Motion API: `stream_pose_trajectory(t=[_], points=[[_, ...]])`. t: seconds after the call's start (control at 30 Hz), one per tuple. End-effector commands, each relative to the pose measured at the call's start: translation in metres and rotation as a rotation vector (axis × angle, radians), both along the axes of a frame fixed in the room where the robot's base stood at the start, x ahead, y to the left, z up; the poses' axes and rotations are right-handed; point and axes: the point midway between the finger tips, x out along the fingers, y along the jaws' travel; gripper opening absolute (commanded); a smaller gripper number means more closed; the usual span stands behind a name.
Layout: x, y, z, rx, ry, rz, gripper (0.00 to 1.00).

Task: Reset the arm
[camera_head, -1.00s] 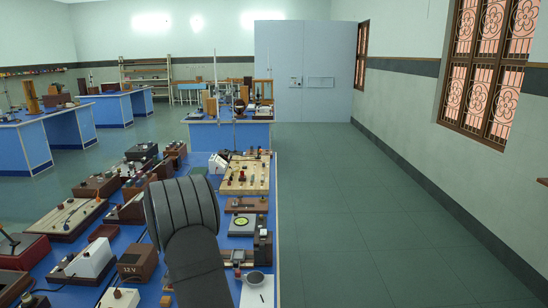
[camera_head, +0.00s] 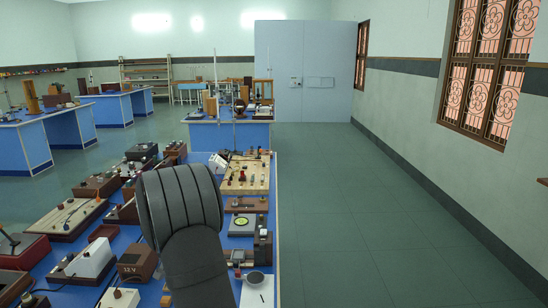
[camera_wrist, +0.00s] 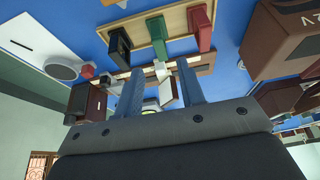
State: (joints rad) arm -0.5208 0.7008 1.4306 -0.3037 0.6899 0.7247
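My gripper (camera_wrist: 160,90) shows in the wrist view as two blue-grey fingers standing apart, with nothing visibly held between them. A pale block and dark items seen between and beyond the fingers belong to the bench behind. In the head view my dark grey arm (camera_head: 190,225) rises over the near part of the blue bench, and the gripper itself is hidden behind it.
The bench (camera_head: 205,160) is crowded with instruments: a wooden board with terminals (camera_head: 246,178), a brown 12 V box (camera_head: 137,263), a white box (camera_head: 92,262) and a white sheet (camera_head: 257,292). The floor (camera_head: 350,220) to the right is clear.

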Motion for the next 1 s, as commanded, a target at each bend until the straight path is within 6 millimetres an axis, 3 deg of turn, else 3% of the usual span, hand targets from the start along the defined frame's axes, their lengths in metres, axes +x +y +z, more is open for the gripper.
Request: stream_pose_trajectory(t=[0.47,0.5,0.67,1.0], points=[[0.032,0.000,-0.083,0.001,0.000,0.001,0.36],[0.033,0.001,-0.065,0.005,-0.009,0.001,0.36],[0.033,0.000,-0.032,0.003,-0.007,0.000,0.36],[0.026,-0.060,0.002,0.002,-0.004,-0.004,0.36]])
